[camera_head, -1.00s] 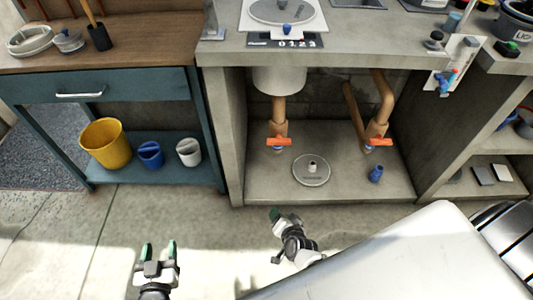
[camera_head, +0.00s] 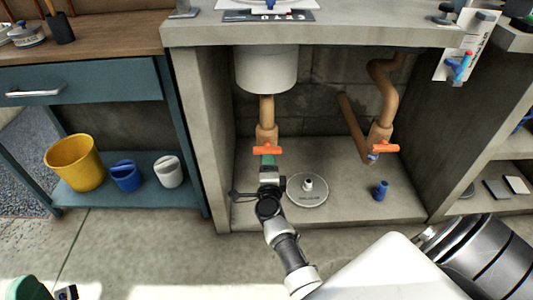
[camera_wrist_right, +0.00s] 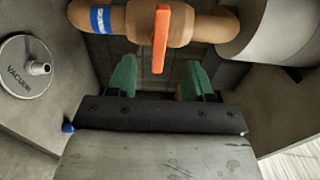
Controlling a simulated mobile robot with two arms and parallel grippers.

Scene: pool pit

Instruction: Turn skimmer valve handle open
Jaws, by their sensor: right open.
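An orange valve handle (camera_head: 268,150) sits on the tan pipe (camera_head: 266,115) under the white round housing, lying crosswise to the pipe. In the right wrist view the orange handle (camera_wrist_right: 160,38) also stands across the pipe, beside a blue band (camera_wrist_right: 101,19) whose print I cannot read. My right gripper (camera_head: 268,163) is just below and in front of this handle. In the wrist view my right gripper (camera_wrist_right: 158,80) has its green fingers spread, with the handle's end near the gap between them and no clear contact. My left gripper (camera_head: 28,288) is cut off at the lower left corner.
A second orange handle (camera_head: 385,148) crosses the right pipe. A round vacuum plate (camera_head: 308,194) and a blue fitting (camera_head: 381,190) stand on the cabinet floor. Concrete side walls and the countertop (camera_head: 330,33) frame the opening. Yellow (camera_head: 75,162), blue and white buckets stand on the left shelf.

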